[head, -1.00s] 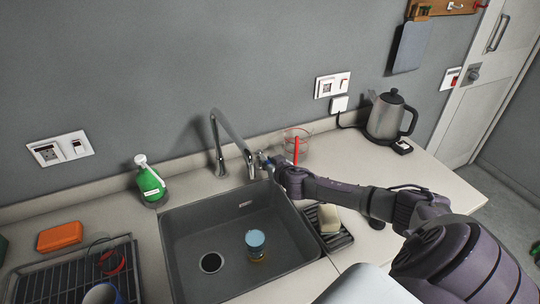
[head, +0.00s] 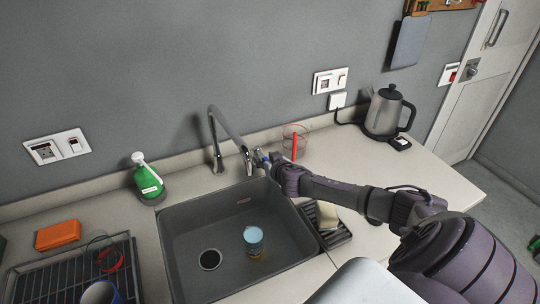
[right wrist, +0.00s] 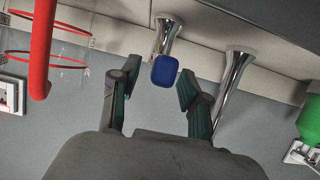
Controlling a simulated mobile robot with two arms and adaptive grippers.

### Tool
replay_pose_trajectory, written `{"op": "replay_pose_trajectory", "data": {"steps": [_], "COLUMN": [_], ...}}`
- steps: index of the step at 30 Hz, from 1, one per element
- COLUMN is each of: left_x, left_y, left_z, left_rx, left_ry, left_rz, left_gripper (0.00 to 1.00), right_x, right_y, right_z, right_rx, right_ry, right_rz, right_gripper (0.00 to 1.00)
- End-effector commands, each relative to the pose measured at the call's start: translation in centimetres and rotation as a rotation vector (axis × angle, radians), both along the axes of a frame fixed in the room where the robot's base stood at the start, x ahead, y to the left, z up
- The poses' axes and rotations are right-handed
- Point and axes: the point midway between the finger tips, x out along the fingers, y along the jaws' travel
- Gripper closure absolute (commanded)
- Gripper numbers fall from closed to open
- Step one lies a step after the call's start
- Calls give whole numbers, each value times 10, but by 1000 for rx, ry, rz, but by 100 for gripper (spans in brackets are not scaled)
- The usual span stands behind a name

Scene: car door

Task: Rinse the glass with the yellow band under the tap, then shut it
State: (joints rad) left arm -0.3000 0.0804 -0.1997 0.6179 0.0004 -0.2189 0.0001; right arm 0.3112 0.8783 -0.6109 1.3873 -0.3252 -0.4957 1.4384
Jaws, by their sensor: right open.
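A glass (head: 254,241) stands in the grey sink (head: 185,262); its upper part looks light blue and a yellowish band shows low on it. The chrome tap (head: 226,130) arches over the back of the sink. Its blue-ended part (head: 262,157) is by my right gripper (head: 268,160). In the right wrist view, my right gripper (right wrist: 158,78) is open, with a finger on each side of the blue end (right wrist: 165,70). I cannot tell whether they touch. Whether water runs is unclear. My left gripper is not in view.
A red-ringed clear glass (head: 287,142) with a red bent stick (head: 295,146) stands behind my right gripper. A green bottle (head: 148,182) is left of the tap. A sponge (head: 327,214), a kettle (head: 386,110), an orange block (head: 58,235) and a drying rack (head: 40,270) surround the sink.

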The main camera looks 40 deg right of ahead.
Motion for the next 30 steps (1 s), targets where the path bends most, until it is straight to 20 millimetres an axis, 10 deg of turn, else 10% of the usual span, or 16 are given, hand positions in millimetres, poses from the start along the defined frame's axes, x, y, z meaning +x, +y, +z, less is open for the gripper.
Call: {"op": "replay_pose_trajectory", "data": {"steps": [18,30], "left_x": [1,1], "left_y": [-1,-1], "left_z": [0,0], "left_rx": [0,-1], "left_ry": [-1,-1], "left_rz": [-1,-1], "left_gripper": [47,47], "right_x": [-92,-103], "right_y": [27,30], "right_z": [38,45], "right_rx": [2,0], "right_ry": [3,-1], "right_rz": [2,1], "right_gripper": [54,54]}}
